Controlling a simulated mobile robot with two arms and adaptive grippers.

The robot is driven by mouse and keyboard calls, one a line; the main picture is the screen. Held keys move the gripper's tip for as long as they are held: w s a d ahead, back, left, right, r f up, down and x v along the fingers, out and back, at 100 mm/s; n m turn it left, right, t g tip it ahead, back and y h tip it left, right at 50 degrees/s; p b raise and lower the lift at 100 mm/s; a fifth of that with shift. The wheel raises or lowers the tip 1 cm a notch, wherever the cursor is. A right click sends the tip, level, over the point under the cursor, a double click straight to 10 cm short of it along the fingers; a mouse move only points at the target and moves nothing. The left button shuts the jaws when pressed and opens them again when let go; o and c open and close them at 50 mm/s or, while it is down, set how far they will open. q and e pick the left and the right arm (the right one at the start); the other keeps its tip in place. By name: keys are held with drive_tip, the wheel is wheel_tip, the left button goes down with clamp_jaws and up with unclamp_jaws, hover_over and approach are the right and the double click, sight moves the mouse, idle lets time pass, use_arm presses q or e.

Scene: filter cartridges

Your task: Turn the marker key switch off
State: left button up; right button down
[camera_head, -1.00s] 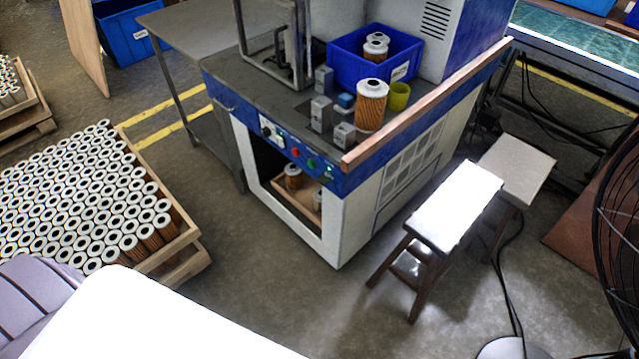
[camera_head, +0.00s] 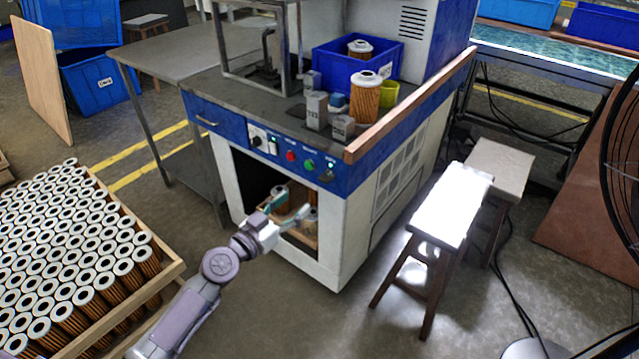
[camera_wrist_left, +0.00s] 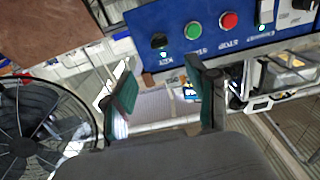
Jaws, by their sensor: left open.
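The marker key switch (camera_head: 326,175) is a small black knob at the right end of the blue control panel (camera_head: 226,126). In the left wrist view the black knob (camera_wrist_left: 158,40) sits upside down beside the green button, with a "KEY" label; its exact turn angle is too small to tell. My left gripper (camera_head: 289,206) is open and empty, in front of the machine's lower opening, below and left of the switch. In the left wrist view its two green-padded fingers (camera_wrist_left: 159,82) are spread apart below the knob, not touching it. My right gripper is in neither view.
The panel also holds a green button (camera_head: 309,164), a red button (camera_head: 291,155) and another black knob (camera_head: 257,141). A wooden rail (camera_head: 412,105) runs along the machine's right edge. Stools (camera_head: 452,205) stand to the right; a crate of filters (camera_head: 150,285) is at left.

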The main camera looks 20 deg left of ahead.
sight(322, 181)
use_arm(q)
drive_tip(key=x, duration=1)
drive_tip(key=shift+w+d+f, duration=0.1)
drive_tip(key=shift+w+d, duration=0.1)
drive_tip(key=shift+w, duration=0.4)
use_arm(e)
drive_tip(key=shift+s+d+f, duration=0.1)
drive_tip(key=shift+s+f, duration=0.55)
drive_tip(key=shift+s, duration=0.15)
use_arm(q)
clamp_jaws()
